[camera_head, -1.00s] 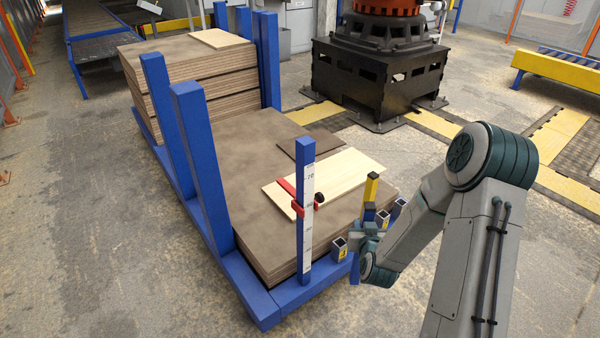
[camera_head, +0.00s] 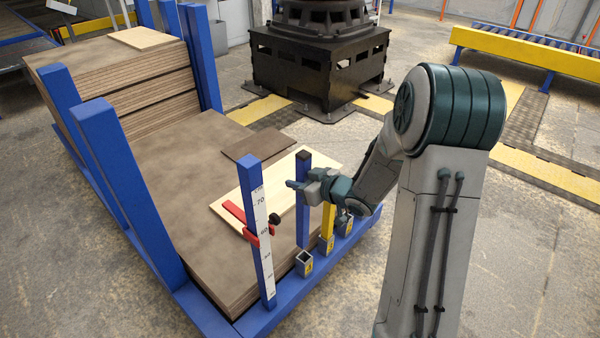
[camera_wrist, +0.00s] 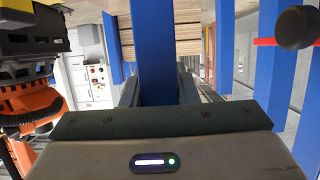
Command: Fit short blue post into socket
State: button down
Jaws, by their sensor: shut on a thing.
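The short blue post (camera_head: 303,222) with a black top stands upright in my gripper (camera_head: 297,186), which is shut on its middle part. In the wrist view the post (camera_wrist: 157,50) rises straight between the jaws. In the head view its lower end shows just above the grey socket (camera_head: 304,264) with a yellow label, at the front rail. The socket's mouth looks empty; whether post and socket line up in depth I cannot tell. A second socket (camera_head: 325,247) holds a yellow post (camera_head: 328,220). A third socket (camera_head: 344,224) is partly hidden near my wrist.
A tall blue post with a scale (camera_head: 262,240) and a red clamp (camera_head: 235,212) stands close left of the socket. Behind are a pale board (camera_head: 290,172) on brown boards (camera_head: 190,190) and tall blue uprights (camera_head: 125,190). Open floor lies at front right.

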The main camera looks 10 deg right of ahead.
jog(key=shift+w+r, duration=0.1)
jog(key=shift+d+p, duration=0.3)
jog(key=shift+d, duration=0.05)
jog(key=shift+f+b, duration=2.15)
jog(key=shift+f, duration=0.8)
jog(key=shift+p, duration=0.45)
